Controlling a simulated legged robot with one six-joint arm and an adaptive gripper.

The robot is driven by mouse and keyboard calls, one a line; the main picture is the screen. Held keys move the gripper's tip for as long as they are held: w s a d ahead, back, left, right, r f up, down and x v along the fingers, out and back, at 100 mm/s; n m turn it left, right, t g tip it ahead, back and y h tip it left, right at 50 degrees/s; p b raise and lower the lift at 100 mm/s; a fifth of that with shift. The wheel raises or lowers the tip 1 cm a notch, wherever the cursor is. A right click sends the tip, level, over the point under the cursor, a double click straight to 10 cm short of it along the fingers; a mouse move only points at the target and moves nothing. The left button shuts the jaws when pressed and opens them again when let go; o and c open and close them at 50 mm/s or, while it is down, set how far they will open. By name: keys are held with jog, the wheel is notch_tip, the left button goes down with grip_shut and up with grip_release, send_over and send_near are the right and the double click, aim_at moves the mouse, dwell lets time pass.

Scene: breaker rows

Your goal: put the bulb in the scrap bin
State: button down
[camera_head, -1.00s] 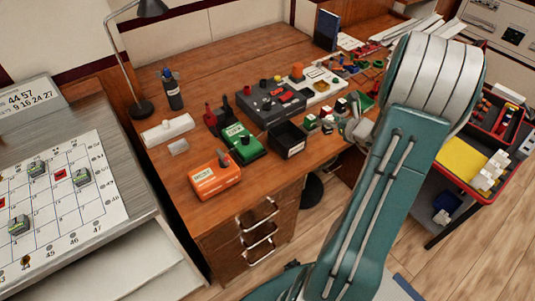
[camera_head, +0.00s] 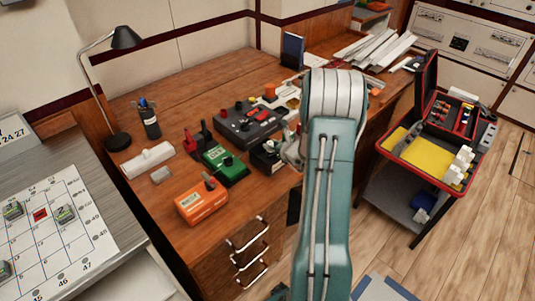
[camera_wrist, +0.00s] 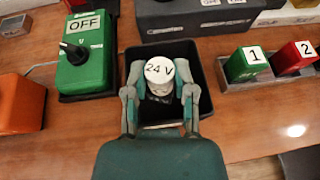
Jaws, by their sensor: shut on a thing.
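The bulb (camera_wrist: 159,69) shows in the wrist view as a round whitish thing with "24 V" on its top. My gripper (camera_wrist: 160,86) is shut on it, one finger on each side. Both are over the black open box (camera_wrist: 203,117), which I take to be the scrap bin; the bulb appears within its outline, but how high it is I cannot tell. In the head view the black box (camera_head: 262,163) is partly covered by my arm, and the bulb cannot be made out there.
A green OFF switch box (camera_wrist: 85,58) stands left of the bin, an orange box (camera_wrist: 18,104) farther left. Green "1" (camera_wrist: 246,66) and red "2" (camera_wrist: 295,57) blocks stand to the right. A dark control box (camera_wrist: 190,14) is behind. Bare desk lies in front.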

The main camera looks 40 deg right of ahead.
aim_at(274, 155)
jog(key=shift+w+f, duration=0.4)
jog(key=shift+f, duration=0.15)
jog(key=shift+w+d+f, duration=0.2)
jog(key=shift+d+f, duration=0.05)
jog(key=f, duration=0.3)
jog(key=shift+w+d+f, duration=0.3)
jog(key=shift+d, duration=0.05)
jog(key=shift+a+f, duration=0.1)
jog(key=shift+f, duration=0.1)
jog(key=shift+a+r, duration=0.1)
jog(key=shift+a, duration=0.25)
jog(key=shift+c, duration=2.2)
grip_release()
jog(key=shift+d+f, duration=0.2)
jog(key=shift+d, duration=0.1)
